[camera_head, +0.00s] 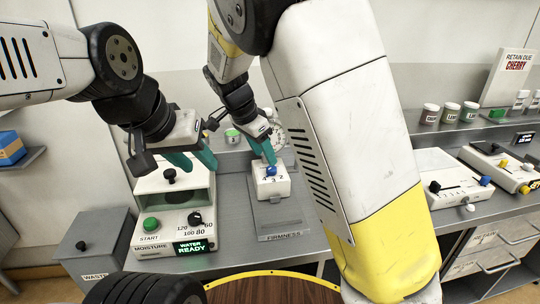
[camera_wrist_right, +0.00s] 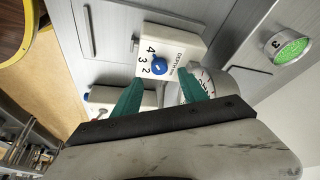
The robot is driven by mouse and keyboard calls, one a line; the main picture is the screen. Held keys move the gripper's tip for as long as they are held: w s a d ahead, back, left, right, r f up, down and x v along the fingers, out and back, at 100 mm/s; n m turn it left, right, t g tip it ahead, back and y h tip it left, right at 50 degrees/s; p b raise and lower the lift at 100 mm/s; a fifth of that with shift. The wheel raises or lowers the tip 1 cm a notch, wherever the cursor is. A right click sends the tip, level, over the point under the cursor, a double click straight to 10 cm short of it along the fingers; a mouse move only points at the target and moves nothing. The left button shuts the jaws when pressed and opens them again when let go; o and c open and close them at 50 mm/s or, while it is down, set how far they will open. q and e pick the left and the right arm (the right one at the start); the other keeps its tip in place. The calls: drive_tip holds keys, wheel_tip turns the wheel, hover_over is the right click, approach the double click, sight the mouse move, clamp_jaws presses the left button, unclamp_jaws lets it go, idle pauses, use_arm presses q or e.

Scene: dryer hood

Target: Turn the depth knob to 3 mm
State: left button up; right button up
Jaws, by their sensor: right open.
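The blue depth knob (camera_head: 271,171) sits on a small white block (camera_head: 272,186) on the grey stand marked FIRMNESS. In the right wrist view the knob (camera_wrist_right: 160,66) shows beside the numbers 4, 3 and 2 and a DEPTH label; I cannot tell where it points. My right gripper (camera_head: 268,153) is just above the knob. In the right wrist view its two teal fingers (camera_wrist_right: 163,92) are apart, with nothing between the tips and the knob just beyond them. My left gripper (camera_head: 193,160) is open and empty above the moisture box.
The moisture box (camera_head: 150,242) with green START button and WATER READY display stands left of the stand. A grey waste bin (camera_head: 95,245) is further left. A white dial gauge (camera_wrist_right: 212,82) stands close behind the block. White slider boxes (camera_head: 450,178) are at right.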

sight(271, 168)
drive_tip(key=x, duration=0.5)
drive_tip(key=shift+w+d+f, duration=0.1)
drive_tip(key=shift+d+f, duration=0.05)
drive_tip(key=shift+f, duration=0.2)
clamp_jaws()
